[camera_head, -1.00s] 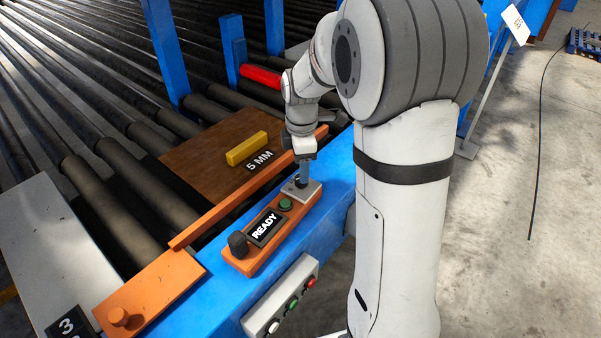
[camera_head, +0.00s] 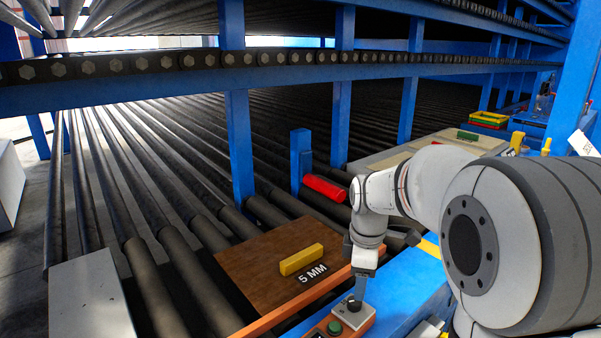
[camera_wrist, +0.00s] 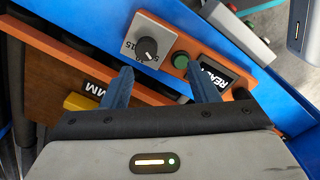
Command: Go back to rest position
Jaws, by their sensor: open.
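My gripper (camera_head: 358,290) is at the blue rail, just above the orange control box (camera_head: 318,328). It also shows in the wrist view (camera_wrist: 158,82), with its two blue fingers spread apart and nothing between them. In the wrist view the control box carries a black knob (camera_wrist: 147,48) on a grey scale plate, a green button (camera_wrist: 181,60) and a READY display (camera_wrist: 212,78). In the head view one finger stands close to the knob; I cannot tell whether it touches.
A brown veneer sheet (camera_head: 245,265) marked 5 MM lies on the rollers with a yellow block (camera_head: 301,260) on it. A grey sheet (camera_head: 88,300) lies at left. Blue rail (camera_head: 405,285) runs along the front.

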